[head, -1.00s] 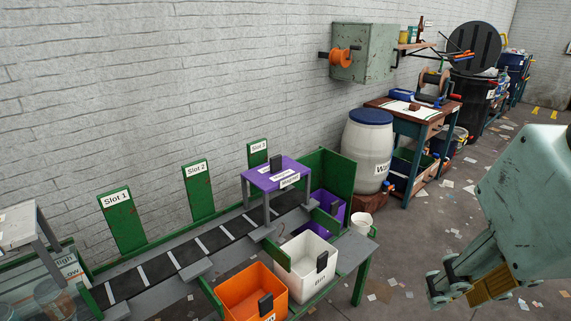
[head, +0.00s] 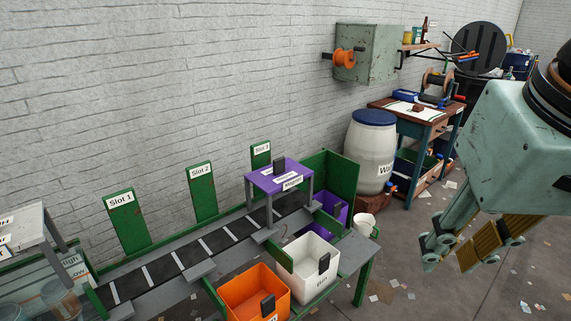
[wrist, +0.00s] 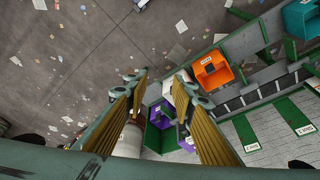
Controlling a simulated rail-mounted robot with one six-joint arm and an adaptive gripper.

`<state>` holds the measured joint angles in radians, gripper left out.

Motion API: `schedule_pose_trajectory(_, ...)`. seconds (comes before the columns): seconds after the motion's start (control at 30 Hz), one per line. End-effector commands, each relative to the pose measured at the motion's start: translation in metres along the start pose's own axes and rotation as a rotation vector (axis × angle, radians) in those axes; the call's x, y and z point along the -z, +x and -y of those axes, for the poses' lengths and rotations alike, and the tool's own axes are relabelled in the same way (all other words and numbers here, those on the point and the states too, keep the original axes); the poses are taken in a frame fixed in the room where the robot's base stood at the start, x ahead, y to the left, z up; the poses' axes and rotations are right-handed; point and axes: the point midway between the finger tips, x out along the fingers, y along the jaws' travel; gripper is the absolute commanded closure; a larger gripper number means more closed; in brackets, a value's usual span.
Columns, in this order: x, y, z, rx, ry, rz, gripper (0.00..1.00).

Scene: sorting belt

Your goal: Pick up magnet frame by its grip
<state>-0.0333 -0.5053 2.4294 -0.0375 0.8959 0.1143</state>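The magnet frame (head: 277,178) is a purple-topped stand with grey legs and a "Magnet" label. It stands over the belt near the Slot 3 sign. Its grip (head: 279,166) is a small dark upright block on top. In the wrist view a purple patch beside the right finger looks like part of the frame (wrist: 180,104), mostly hidden. My gripper (head: 453,259) is open and empty, in the air to the right of the frame and well apart from it. Its two fingers also show spread in the wrist view (wrist: 161,78).
A green panel (head: 343,178) rises behind the belt's right end. A barrel (head: 371,158) and a workbench (head: 432,120) stand farther right. The floor between is littered with paper.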

Motion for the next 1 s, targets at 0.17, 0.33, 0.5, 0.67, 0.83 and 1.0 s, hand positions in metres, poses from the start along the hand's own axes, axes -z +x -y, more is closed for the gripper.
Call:
schedule_pose_trajectory(0.17,0.04,-0.009,0.005,-0.014,0.038,0.014,0.76)
schedule_pose_trajectory(0.33,0.076,-0.013,0.011,-0.027,0.078,0.024,0.76)
schedule_pose_trajectory(0.5,0.112,-0.015,0.018,-0.042,0.116,0.032,0.76)
schedule_pose_trajectory(0.67,0.145,-0.014,0.026,-0.057,0.153,0.038,0.76)
schedule_pose_trajectory(0.83,0.18,-0.011,0.036,-0.072,0.19,0.042,0.76)
schedule_pose_trajectory(1.0,0.213,-0.006,0.049,-0.087,0.228,0.046,0.76)
